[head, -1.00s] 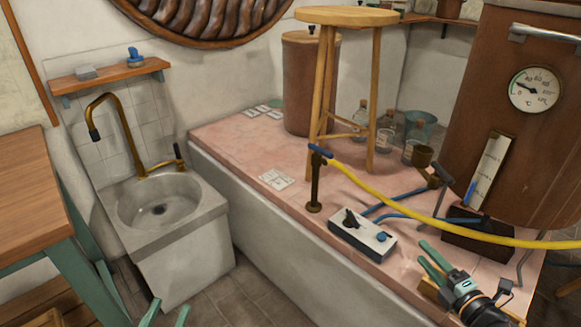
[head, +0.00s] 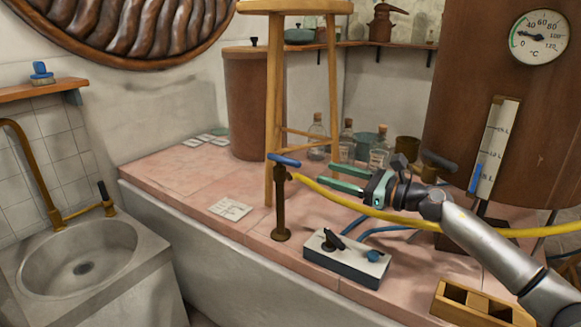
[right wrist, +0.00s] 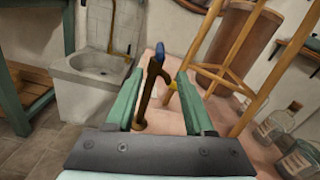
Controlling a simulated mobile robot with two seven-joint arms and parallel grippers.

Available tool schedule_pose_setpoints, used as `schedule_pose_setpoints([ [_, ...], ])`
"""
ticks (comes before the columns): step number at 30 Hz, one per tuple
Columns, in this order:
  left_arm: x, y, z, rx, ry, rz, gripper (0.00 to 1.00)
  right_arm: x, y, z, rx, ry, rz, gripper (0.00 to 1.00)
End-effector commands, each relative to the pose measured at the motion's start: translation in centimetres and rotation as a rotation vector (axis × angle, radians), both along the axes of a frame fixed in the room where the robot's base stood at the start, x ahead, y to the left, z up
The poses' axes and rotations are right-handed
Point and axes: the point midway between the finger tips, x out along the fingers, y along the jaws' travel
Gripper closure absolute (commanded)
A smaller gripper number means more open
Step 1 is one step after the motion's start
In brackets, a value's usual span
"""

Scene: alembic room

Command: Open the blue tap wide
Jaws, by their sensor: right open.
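The blue tap is a brown standpipe (head: 280,205) on the pink tiled ledge, with a blue lever handle (head: 284,160) on top. The lever lies roughly sideways in the head view. A yellow hose (head: 345,203) comes off the tap to the right. My right gripper (head: 333,179) is open and empty, to the right of the tap at about handle height, fingers pointing at it. In the right wrist view the standpipe (right wrist: 149,92) and blue handle (right wrist: 160,51) show between and beyond the green fingers (right wrist: 158,88). My left gripper is out of view.
A wooden stool (head: 335,95) stands just behind the tap. A control box (head: 347,258) with a black lever and blue knob sits in front. Glass bottles (head: 347,138) stand behind my gripper. A large brown vat (head: 480,85) stands right; a sink (head: 75,255) is at left.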

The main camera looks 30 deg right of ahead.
Motion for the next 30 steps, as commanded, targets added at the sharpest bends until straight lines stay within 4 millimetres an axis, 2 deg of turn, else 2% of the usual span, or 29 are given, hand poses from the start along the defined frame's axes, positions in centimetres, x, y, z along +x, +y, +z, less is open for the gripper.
schedule_pose_setpoints([
  [10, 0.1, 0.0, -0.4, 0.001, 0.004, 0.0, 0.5, 3.1, 1.2, 0.1, 0.002, -0.002, -0.002, 0.47],
  [30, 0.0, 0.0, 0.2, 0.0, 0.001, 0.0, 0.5, 9.1, 3.6, 0.0, 0.007, 0.0, -0.003, 0.47],
])
